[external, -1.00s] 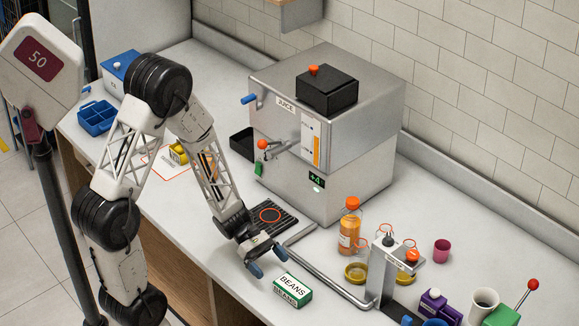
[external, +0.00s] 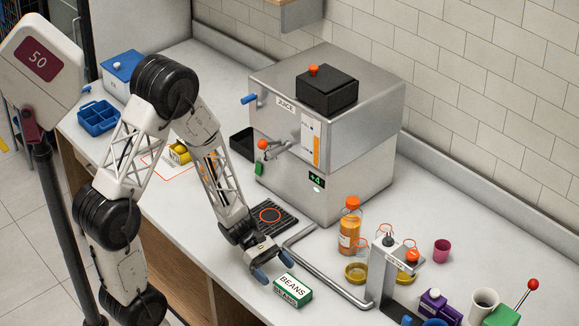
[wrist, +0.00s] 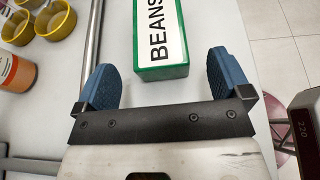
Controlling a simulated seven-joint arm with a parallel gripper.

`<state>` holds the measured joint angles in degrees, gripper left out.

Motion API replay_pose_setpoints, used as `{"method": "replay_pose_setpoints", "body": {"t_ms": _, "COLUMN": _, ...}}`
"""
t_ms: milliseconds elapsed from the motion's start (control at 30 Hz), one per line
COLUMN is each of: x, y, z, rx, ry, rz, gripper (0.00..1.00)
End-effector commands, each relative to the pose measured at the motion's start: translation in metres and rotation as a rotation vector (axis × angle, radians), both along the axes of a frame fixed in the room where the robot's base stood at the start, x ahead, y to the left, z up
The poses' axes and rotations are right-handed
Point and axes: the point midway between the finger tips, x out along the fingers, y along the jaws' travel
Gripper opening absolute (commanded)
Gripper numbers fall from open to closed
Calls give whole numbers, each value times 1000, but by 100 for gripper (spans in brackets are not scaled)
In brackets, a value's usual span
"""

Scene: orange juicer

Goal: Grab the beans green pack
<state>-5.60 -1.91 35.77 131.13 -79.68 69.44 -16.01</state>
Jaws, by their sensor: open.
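The beans green pack (external: 292,289) is a small green box with a white label reading BEANS. It lies on the counter near its front edge. In the wrist view the pack (wrist: 161,40) is ahead of my gripper, its near end reaching between the two blue fingertips. My gripper (external: 275,265) is open, with one finger to each side of the pack's near end in the wrist view (wrist: 160,82). Gaps show between the fingers and the pack, and nothing is held. The far end of the pack is cut off in the wrist view.
A metal rail (external: 330,278) runs along the counter just behind the pack. A metal dispenser stand (external: 381,272), an orange bottle (external: 350,225) and yellow cups (external: 356,272) stand to the right. The large juicer (external: 330,140) is behind. The counter's front edge is close.

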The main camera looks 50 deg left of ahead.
Motion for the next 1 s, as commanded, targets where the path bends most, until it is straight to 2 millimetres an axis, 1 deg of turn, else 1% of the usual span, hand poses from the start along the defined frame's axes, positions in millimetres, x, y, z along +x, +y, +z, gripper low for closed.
{"method": "replay_pose_setpoints", "body": {"t_ms": 167, "x": 0, "y": -1, "z": 0, "rx": 0, "ry": 0, "rz": 0, "gripper": 96}}
{"method": "replay_pose_setpoints", "body": {"t_ms": 333, "x": 0, "y": -7, "z": -2, "rx": 0, "ry": 0, "rz": -1, "gripper": 96}}
{"method": "replay_pose_setpoints", "body": {"t_ms": 800, "x": 1, "y": -41, "z": -15, "rx": 0, "ry": 0, "rz": -2, "gripper": 96}}
{"method": "replay_pose_setpoints", "body": {"t_ms": 1000, "x": 1, "y": -48, "z": -18, "rx": 0, "ry": 0, "rz": 0, "gripper": 96}}
